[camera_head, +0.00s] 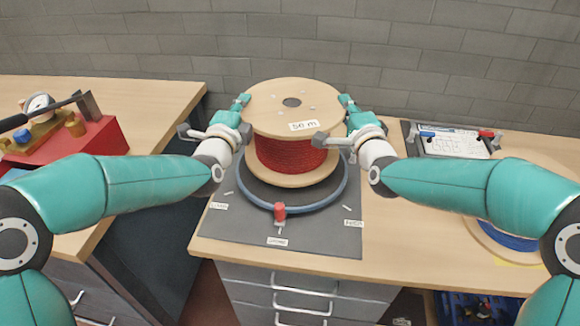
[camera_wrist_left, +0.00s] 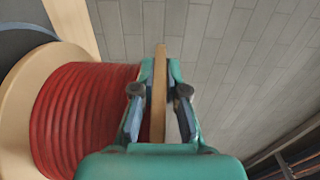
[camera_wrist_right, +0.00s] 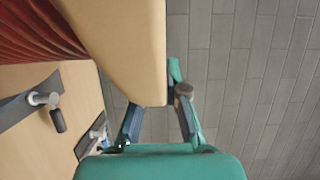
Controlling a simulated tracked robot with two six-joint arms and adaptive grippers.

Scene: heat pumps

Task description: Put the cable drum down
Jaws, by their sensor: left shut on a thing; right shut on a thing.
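The cable drum (camera_head: 292,154) has two pale wooden flanges, red cable wound between them and a "50 m" label on top. It is upright over a blue-grey ring (camera_head: 322,203) on a dark mat (camera_head: 335,238). I cannot tell whether its lower flange touches the ring or hangs just above it. My left gripper (camera_head: 243,101) is shut on the left rim of the upper flange; the flange edge shows between its fingers in the left wrist view (camera_wrist_left: 158,97). My right gripper (camera_head: 346,101) is shut on the right rim, also seen in the right wrist view (camera_wrist_right: 157,108).
A red part (camera_head: 280,211) sits at the ring's front, with small labels on the mat. A board with a diagram (camera_head: 456,143) and a pale disc with blue (camera_head: 510,238) are at the right. A red box (camera_head: 85,140) with tools stands on the left bench, across a gap.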

